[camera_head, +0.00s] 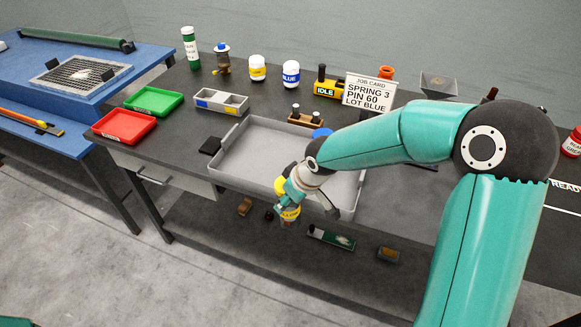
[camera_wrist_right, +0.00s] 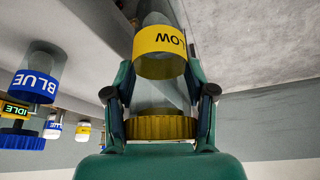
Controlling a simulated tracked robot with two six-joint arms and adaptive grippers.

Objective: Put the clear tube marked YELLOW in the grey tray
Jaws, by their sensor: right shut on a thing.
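The clear tube marked YELLOW (camera_head: 290,213) has a yellow label band and yellow cap. My right gripper (camera_head: 292,197) is shut on it. In the right wrist view the tube (camera_wrist_right: 159,65) sits between both fingers, its label partly readable as "LOW" and its yellow cap (camera_wrist_right: 160,127) close to the palm. The large grey tray (camera_head: 237,145) lies on the dark bench. My left gripper is not in view.
A clear BLUE-labelled tube (camera_wrist_right: 36,78) shows in the wrist view. Behind the tray stand a yellow jar (camera_head: 257,68), a blue jar (camera_head: 291,74), an IDLE box (camera_head: 326,89) and a job card (camera_head: 369,93). Red (camera_head: 124,125) and green (camera_head: 153,101) trays lie left.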

